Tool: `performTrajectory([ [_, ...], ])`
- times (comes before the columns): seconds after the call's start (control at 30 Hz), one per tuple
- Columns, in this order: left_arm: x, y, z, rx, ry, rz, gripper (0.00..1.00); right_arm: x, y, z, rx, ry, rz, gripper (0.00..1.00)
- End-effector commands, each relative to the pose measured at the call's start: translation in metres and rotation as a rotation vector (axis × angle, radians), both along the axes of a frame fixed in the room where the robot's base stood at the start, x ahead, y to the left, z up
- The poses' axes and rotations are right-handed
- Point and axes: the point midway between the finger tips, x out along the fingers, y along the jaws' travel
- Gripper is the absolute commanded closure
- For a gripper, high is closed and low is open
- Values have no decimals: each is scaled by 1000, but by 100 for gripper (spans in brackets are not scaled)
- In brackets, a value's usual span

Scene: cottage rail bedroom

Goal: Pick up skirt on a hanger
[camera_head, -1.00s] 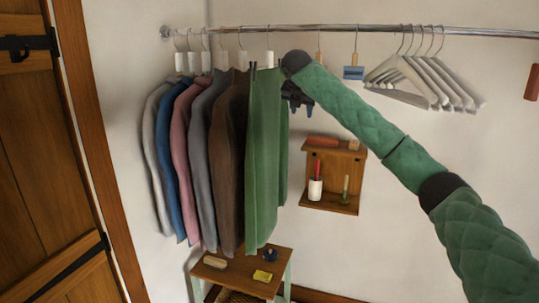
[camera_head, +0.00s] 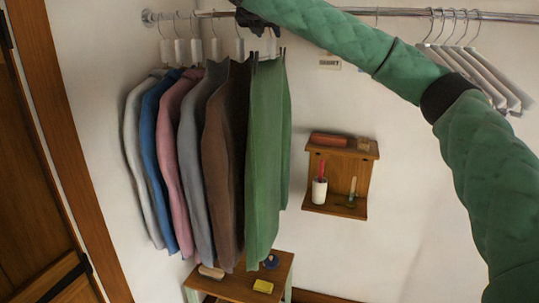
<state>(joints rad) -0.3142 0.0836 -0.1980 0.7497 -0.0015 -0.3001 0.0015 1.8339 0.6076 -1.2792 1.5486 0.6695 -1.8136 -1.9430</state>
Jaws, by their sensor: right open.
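The green skirt (camera_head: 264,160) hangs at the right end of the row of clothes, clipped at its top edge to a hanger on the rail. My right gripper (camera_head: 257,24) is at the rail, directly above the skirt's hanger. Its dark fingers are open and lie around or in front of the hanger's upper part; I cannot tell which. My arm hides much of the hanger's hook and part of the rail. My left gripper is not in view.
The metal rail (camera_head: 348,11) crosses the top. A brown garment (camera_head: 222,160) hangs close on the skirt's left, with several more beyond. Empty white hangers (camera_head: 480,70) hang at right. A wall shelf (camera_head: 336,208) and a small wooden table (camera_head: 236,287) are below.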

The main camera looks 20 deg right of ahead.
Motion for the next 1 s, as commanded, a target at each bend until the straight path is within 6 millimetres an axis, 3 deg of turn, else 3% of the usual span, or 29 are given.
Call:
performTrajectory([
  [0.37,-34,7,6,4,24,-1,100,19,-12,-10,0,2,-2,58],
  [0.5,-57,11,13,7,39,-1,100,28,-16,-13,1,2,-1,58],
  [0.7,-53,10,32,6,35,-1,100,44,-24,-25,1,4,-3,58],
  [1.0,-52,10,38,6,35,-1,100,55,-31,-36,1,1,-1,58],
])
